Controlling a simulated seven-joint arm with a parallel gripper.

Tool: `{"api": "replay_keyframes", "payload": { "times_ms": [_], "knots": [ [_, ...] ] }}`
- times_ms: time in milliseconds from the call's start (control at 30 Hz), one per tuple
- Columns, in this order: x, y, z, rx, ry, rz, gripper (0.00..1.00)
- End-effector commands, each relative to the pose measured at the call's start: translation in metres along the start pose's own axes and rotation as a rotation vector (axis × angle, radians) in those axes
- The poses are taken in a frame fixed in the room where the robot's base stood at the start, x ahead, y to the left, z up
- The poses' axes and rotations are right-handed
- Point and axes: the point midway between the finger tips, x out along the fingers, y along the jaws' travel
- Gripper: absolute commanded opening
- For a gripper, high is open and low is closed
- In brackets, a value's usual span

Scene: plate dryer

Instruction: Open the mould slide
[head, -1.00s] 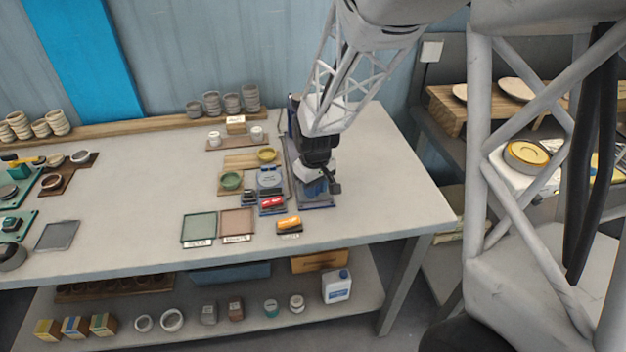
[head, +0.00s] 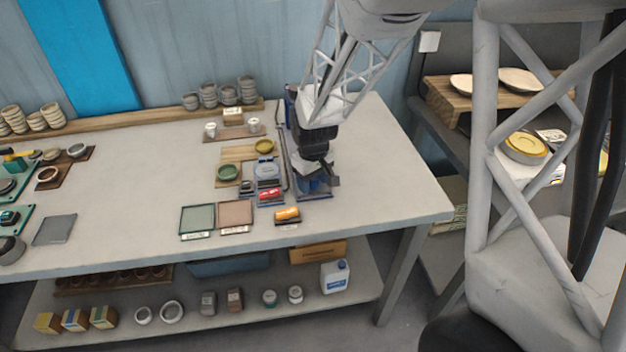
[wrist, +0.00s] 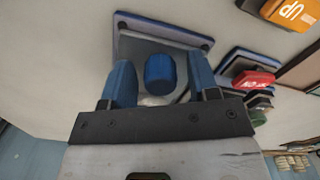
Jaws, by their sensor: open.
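My gripper (head: 317,184) is at the right part of the table, low over the grey base plate of a machine (head: 300,192). In the wrist view its two blue fingers (wrist: 160,66) are apart. A blue rounded knob (wrist: 160,73) shows in the gap between them, with space visible on both sides. The knob stands over the plate (wrist: 150,45), which has a raised dark edge and small round corners. I cannot tell which part is the mould slide; my arm and gripper hide much of the machine in the head view.
Green (head: 197,220) and pink (head: 236,214) trays lie further left. The table right of the machine is clear.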

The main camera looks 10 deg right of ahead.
Motion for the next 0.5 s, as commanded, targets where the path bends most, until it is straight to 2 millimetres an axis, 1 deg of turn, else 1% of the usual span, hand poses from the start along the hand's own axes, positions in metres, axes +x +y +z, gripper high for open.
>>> {"api": "replay_keyframes", "payload": {
  "times_ms": [167, 267, 500],
  "knots": [
    [-0.011, 0.0, 0.0, 0.0, 0.001, 0.0, 0.55],
    [-0.021, 0.0, 0.0, 0.0, 0.002, 0.001, 0.55],
    [-0.053, 0.0, -0.001, 0.0, 0.004, 0.001, 0.55]
  ]
}}
